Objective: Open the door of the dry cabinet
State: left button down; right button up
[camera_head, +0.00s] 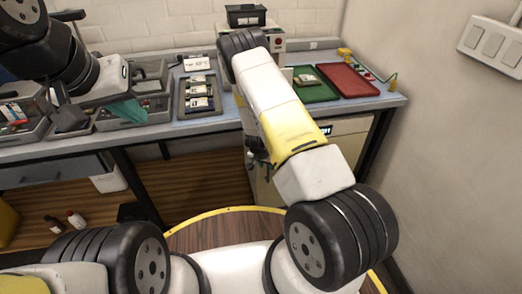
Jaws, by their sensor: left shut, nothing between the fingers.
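The dry cabinet (348,148) is a beige box under the right end of the workbench, with a small dark display near its top. My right arm crosses in front of it and hides most of its door; I cannot make out the handle. My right gripper (257,151) shows only partly, as a dark shape beside the cabinet's left side, behind my forearm. My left gripper (68,118) is over the left part of the bench among grey trays, shut and empty.
The workbench (225,122) carries grey bins (150,78), a dark tray (199,95), a green tray (313,84) and a red tray (347,80). A wall with a switch panel (490,42) bounds the right side.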

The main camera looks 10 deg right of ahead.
aim_at(268, 169)
jog(key=x, duration=0.7)
jog(key=shift+f, duration=0.2)
grip_shut()
dwell(1.2)
